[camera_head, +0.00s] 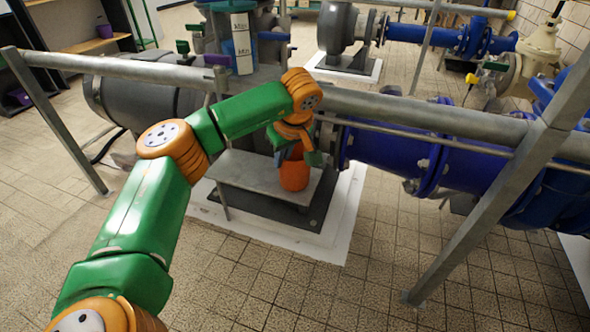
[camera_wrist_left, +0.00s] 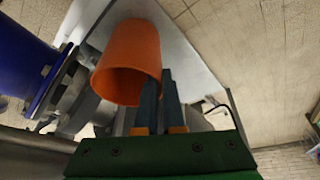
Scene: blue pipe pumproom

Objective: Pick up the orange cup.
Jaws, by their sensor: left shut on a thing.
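The orange cup (camera_head: 294,177) is in front of the pump, over the right part of a grey metal plate. My left gripper (camera_head: 291,153) reaches down to it from above and is shut on it. In the left wrist view the cup (camera_wrist_left: 128,58) has its open mouth towards the camera. The fingers of the left gripper (camera_wrist_left: 160,100) are at the right side of its rim, apparently on its wall. I cannot tell whether the cup touches the plate. My right gripper is not in view.
The grey plate (camera_head: 245,176) lies low before the pump. A grey pipe rail (camera_head: 425,115) runs across above it, close to my left arm, with a slanted post (camera_head: 490,215) at right. Blue pipes (camera_head: 470,170) stand right of the cup. The tiled floor (camera_head: 310,300) in front is clear.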

